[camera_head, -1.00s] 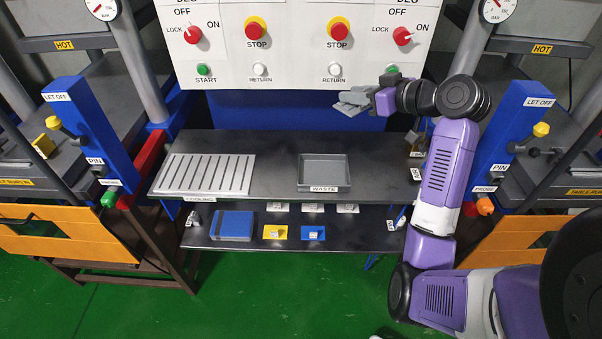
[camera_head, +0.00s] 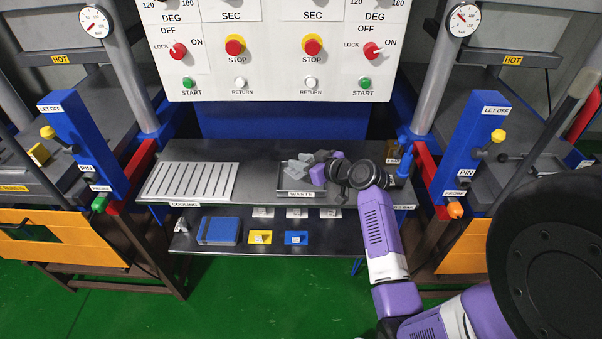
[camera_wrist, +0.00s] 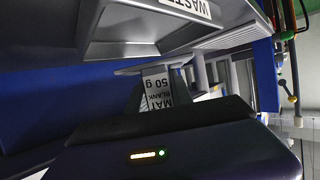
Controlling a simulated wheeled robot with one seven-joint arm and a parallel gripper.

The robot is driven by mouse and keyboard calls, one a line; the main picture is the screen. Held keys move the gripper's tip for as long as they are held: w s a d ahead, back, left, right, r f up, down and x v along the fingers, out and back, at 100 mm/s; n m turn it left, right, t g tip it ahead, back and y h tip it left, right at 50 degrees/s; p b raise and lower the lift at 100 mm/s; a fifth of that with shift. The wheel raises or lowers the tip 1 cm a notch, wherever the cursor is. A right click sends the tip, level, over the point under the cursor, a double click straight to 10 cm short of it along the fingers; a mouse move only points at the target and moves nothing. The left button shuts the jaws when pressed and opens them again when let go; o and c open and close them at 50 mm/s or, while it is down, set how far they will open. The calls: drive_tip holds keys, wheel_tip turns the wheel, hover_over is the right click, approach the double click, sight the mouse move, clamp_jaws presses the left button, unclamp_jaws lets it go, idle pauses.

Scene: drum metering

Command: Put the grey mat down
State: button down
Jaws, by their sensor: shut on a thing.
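My gripper (camera_head: 305,163) is over the back part of the grey tray labelled WASTE (camera_head: 284,192) on the upper shelf. It is shut on the grey mat (camera_head: 293,167), a small pale grey piece in the head view. In the wrist view a label reading MAT BLANK 50 g (camera_wrist: 157,92) shows just beyond my gripper, and the WASTE tray (camera_wrist: 120,30) is close by at the upper left. My fingers partly hide the mat, and I cannot tell whether it touches the tray.
A slatted COOLING rack (camera_head: 190,182) lies left of the tray, with bare dark shelf between. A blue block (camera_head: 218,231) and yellow and blue holders (camera_head: 260,237) are on the lower shelf. The control panel (camera_head: 275,60) stands behind. A small blue stand (camera_head: 404,160) is at the right.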

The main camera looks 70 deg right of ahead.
sight(301, 180)
drive_tip(key=shift+f, duration=2.4)
drive_tip(key=shift+f, duration=0.15)
drive_tip(key=c, duration=1.1)
unclamp_jaws()
drive_tip(key=shift+c, duration=0.2)
